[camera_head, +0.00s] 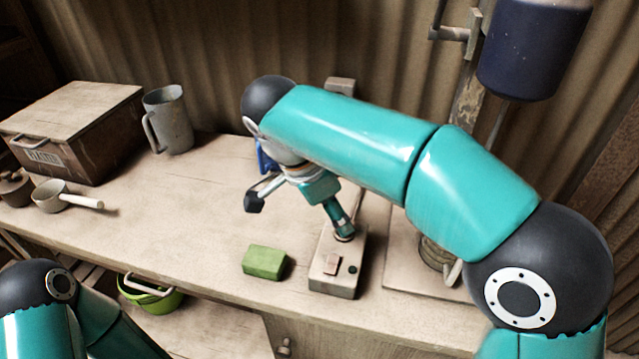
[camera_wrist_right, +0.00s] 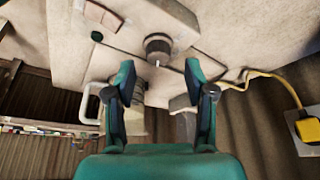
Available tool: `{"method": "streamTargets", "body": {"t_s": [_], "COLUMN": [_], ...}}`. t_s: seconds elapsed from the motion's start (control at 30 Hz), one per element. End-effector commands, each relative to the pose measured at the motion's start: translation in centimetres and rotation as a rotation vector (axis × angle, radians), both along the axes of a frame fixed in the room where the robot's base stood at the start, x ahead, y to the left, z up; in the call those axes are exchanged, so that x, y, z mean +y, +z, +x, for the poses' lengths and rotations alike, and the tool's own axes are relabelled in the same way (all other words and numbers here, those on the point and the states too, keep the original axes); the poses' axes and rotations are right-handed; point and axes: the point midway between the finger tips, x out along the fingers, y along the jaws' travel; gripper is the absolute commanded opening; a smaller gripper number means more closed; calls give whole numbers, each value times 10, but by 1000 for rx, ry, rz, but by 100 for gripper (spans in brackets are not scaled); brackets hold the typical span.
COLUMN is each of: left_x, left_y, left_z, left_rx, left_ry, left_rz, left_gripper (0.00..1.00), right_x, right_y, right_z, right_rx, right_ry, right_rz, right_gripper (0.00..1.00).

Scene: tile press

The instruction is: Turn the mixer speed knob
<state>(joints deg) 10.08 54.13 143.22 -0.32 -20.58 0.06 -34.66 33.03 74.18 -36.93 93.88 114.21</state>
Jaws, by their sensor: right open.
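The speed control box (camera_head: 335,284) is a pale block near the front of the bench, with a pink switch and a small dark button on top. The dark round speed knob (camera_wrist_right: 158,45) shows in the right wrist view on the box (camera_wrist_right: 170,14), beyond and between my fingertips. My right gripper (camera_head: 300,215) is open above the bench. In the head view one finger reaches over the knob end of the box and largely hides the knob. In the wrist view the open right gripper (camera_wrist_right: 160,68) has nothing between its fingers and appears apart from the knob. My left gripper is out of view.
A green block (camera_head: 264,262) lies left of the box. A grey jug (camera_head: 170,118), wooden crate (camera_head: 75,130) and small pan (camera_head: 55,197) stand farther left. A dark blue container (camera_head: 535,45) hangs at upper right. A yellow plug (camera_wrist_right: 314,130) with cable shows in the wrist view.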

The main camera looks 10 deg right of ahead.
Motion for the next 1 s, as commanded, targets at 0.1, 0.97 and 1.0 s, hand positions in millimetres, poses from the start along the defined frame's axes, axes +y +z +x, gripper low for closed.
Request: {"method": "streamTargets", "body": {"t_s": [0.1,0.97,1.0], "left_x": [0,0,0], "left_y": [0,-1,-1], "left_z": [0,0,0], "left_rx": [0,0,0], "left_ry": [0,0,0], "left_rz": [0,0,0], "left_gripper": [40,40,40], "right_x": [11,33,33], "right_y": [22,81,81], "right_z": [-1,-6,-6], "right_rx": [-4,-1,-1], "right_ry": [2,0,0], "right_rz": [2,0,0], "right_gripper": [54,54,54]}}
